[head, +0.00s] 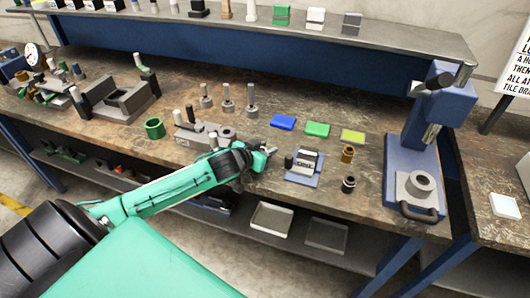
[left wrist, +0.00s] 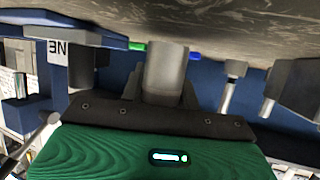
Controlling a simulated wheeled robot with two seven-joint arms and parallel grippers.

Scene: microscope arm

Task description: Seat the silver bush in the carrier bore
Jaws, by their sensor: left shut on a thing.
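My left gripper (head: 268,152) is over the front middle of the bench, just left of a blue plate fixture. In the left wrist view it is shut on a silver bush (left wrist: 167,70), a plain grey cylinder between its fingers. In the head view the bush is mostly hidden by the gripper. The blue fixture (head: 291,179) carries a grey and white labelled block (head: 306,161) and a dark post; it also shows in the left wrist view (left wrist: 75,32). I cannot make out the carrier bore. The bush is apart from the fixture. My right gripper is not in view.
A brass bush (head: 347,154) and a dark bush (head: 348,185) stand right of the fixture. Blue, green and yellow blocks (head: 352,136) lie behind. A grey block fixture (head: 195,133) and a green ring (head: 154,128) are left. A blue press (head: 410,150) stands right.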

